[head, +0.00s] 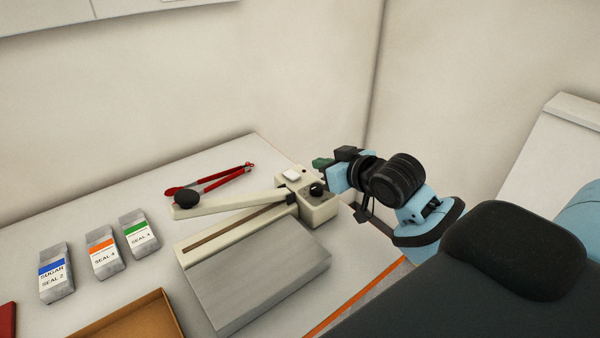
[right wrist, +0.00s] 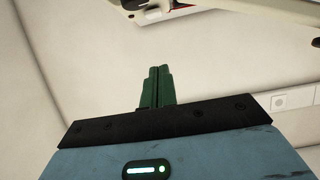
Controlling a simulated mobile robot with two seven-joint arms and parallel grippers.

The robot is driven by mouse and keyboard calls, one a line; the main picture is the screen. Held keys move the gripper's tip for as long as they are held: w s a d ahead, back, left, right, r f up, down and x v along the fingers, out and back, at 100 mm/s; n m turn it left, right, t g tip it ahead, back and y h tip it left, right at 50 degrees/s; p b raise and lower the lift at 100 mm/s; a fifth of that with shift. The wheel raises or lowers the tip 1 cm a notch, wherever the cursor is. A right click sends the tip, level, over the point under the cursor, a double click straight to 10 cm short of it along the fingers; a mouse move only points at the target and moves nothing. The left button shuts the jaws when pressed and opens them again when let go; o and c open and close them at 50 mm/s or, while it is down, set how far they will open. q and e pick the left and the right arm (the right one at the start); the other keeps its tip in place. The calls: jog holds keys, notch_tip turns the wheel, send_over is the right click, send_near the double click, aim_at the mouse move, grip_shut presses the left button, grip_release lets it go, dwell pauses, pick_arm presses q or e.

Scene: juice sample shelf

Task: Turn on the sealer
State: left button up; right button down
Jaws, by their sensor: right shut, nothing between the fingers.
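The sealer (head: 320,209) is a cream-coloured machine on the table with a long arm raised at a slant, a black knob at the arm's left end, and a grey metal plate in front. Its right end has a white switch (head: 292,175) on top and a black dial (head: 317,189). My right gripper (head: 322,163) has green fingers and is just behind and right of the white switch, apart from it as far as I can tell. In the right wrist view its fingers (right wrist: 157,86) are shut together and empty; part of the sealer (right wrist: 160,10) shows at the top edge. My left gripper is not in view.
Red tongs (head: 215,180) lie behind the sealer. A brown tray (head: 172,310) is at the front. Walls rise behind the white table (head: 130,195).

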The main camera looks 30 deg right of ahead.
send_over(300, 184)
jog(key=f, duration=0.3)
jog(key=shift+w+f, duration=0.2)
jog(key=shift+f, duration=0.05)
notch_tip(300, 184, down, 3)
jog(key=shift+s+r, duration=0.15)
jog(key=shift+r, duration=0.05)
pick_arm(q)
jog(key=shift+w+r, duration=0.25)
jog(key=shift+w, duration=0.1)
pick_arm(e)
jog(key=shift+s+f, duration=0.1)
jog(key=shift+f, duration=0.65)
